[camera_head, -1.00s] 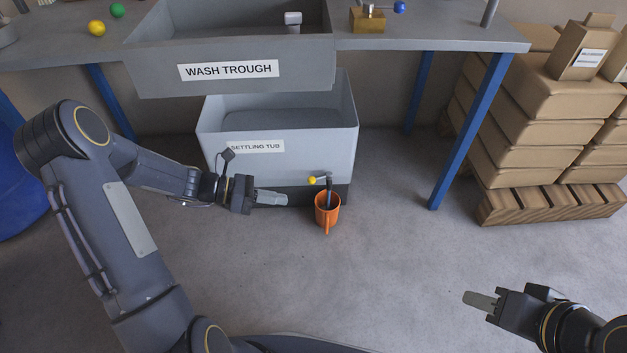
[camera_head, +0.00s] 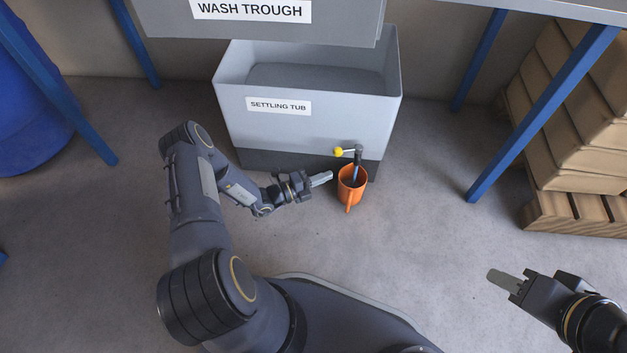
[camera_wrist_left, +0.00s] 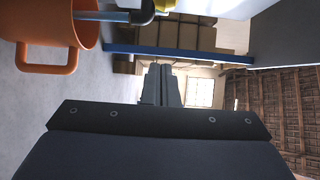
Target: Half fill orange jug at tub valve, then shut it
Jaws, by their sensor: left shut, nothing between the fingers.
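The orange jug (camera_head: 351,196) stands upright on the floor at the settling tub (camera_head: 232,122), its handle toward me. The tub valve has a dark spout (camera_head: 359,154) above the jug's mouth and a yellow-ball lever (camera_head: 338,152) sticking out to the left. A thin bluish stream (camera_head: 354,174) runs from the spout into the jug; the level inside is hidden. My left gripper (camera_head: 327,177) is shut and empty, just left of the jug and below the lever. In the left wrist view, the jug (camera_wrist_left: 50,38) is at upper left, beside the shut fingers (camera_wrist_left: 161,85). My right gripper (camera_head: 506,281) hangs at lower right, away from everything.
The wash trough (camera_head: 340,22) overhangs the tub. Blue table legs (camera_head: 545,112) stand either side. Stacked boxes (camera_head: 560,120) on a wooden pallet (camera_head: 575,212) are at right, and a blue barrel (camera_head: 30,120) is at left. The floor before the jug is clear.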

